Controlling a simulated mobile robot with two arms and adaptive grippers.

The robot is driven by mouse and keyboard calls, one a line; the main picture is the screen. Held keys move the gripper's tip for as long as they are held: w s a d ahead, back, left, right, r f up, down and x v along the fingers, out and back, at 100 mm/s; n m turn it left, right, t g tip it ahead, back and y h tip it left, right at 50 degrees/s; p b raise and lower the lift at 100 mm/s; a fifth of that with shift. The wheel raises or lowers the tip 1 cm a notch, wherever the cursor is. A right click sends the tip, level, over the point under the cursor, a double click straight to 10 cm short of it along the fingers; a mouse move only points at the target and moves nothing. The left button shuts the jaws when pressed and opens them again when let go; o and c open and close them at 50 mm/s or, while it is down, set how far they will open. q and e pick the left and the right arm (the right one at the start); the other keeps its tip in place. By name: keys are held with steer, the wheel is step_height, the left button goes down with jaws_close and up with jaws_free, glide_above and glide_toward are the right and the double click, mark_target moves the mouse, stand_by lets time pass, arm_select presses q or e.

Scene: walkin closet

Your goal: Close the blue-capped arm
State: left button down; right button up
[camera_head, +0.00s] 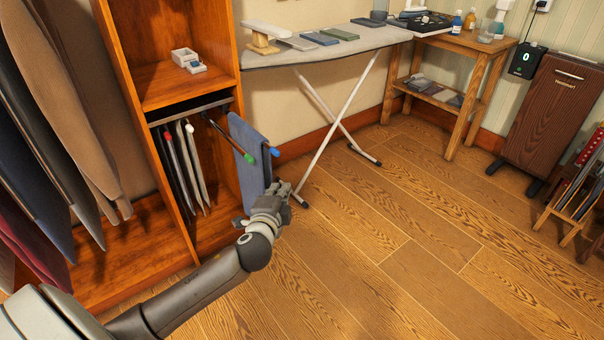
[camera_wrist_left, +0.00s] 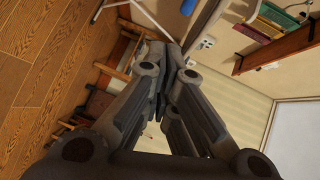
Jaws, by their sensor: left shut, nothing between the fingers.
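The blue-capped arm (camera_head: 275,153) sticks out from the closet's side, its blue tip facing into the room. A blue-grey cloth (camera_head: 247,150) hangs by it and hides most of the rod. A green-capped arm (camera_head: 249,158) juts out just left of the blue tip. My left gripper (camera_head: 283,186) is shut and empty, below the blue tip in the head view and apart from it. In the left wrist view the blue cap (camera_wrist_left: 187,7) shows at the top edge, beyond the closed fingers (camera_wrist_left: 174,48). My right gripper is not in view.
The wooden closet (camera_head: 190,90) holds hanging trousers (camera_head: 185,165) left of the rods. An ironing board (camera_head: 330,45) stands behind, its white legs (camera_head: 340,140) close to my gripper. A wooden side table (camera_head: 470,45) is farther right.

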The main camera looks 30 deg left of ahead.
arm_select(q)
steer(key=w+a+b, duration=0.1)
steer(key=w+a, duration=0.2)
steer(key=w, duration=0.2)
steer(key=w+a+t+b, duration=0.1)
steer(key=w+a, duration=0.2)
steer(key=w, duration=0.3)
steer(key=shift+w+r, duration=0.15)
steer(key=shift+r, duration=0.1)
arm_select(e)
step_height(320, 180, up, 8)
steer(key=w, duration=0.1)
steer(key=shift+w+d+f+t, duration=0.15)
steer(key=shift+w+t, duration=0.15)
arm_select(q)
steer(key=shift+d, duration=0.1)
